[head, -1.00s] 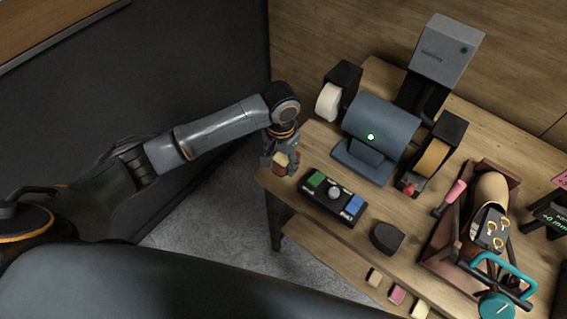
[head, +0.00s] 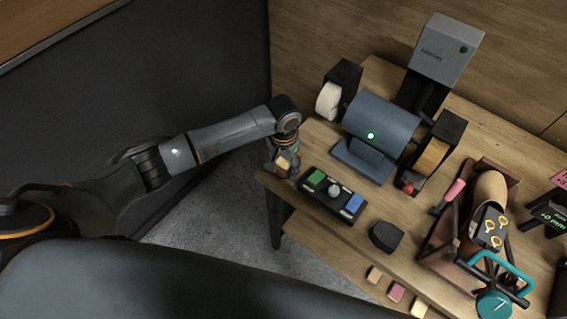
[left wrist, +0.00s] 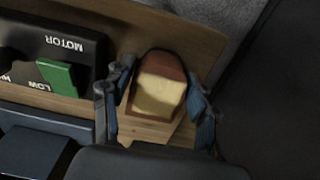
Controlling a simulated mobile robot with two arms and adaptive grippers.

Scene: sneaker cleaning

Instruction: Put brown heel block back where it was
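The brown heel block (left wrist: 160,92) is a small reddish-brown piece with a rounded top and a pale tan face. In the left wrist view it sits between the two fingers of my left gripper (left wrist: 159,103), which is closed around it. In the head view the block (head: 283,163) shows in the left gripper (head: 284,166) at the left corner of the workbench (head: 315,215). I cannot tell whether its underside touches the bench. My right gripper is not in view.
A black control box (head: 333,195) with green and blue switches stands close to the left gripper. A blue motor (head: 380,128) with side wheels is behind it. A dark block (head: 386,237) and a shoe (head: 489,195) in a brown holder are to the right. Small blocks (head: 397,293) lie along the front.

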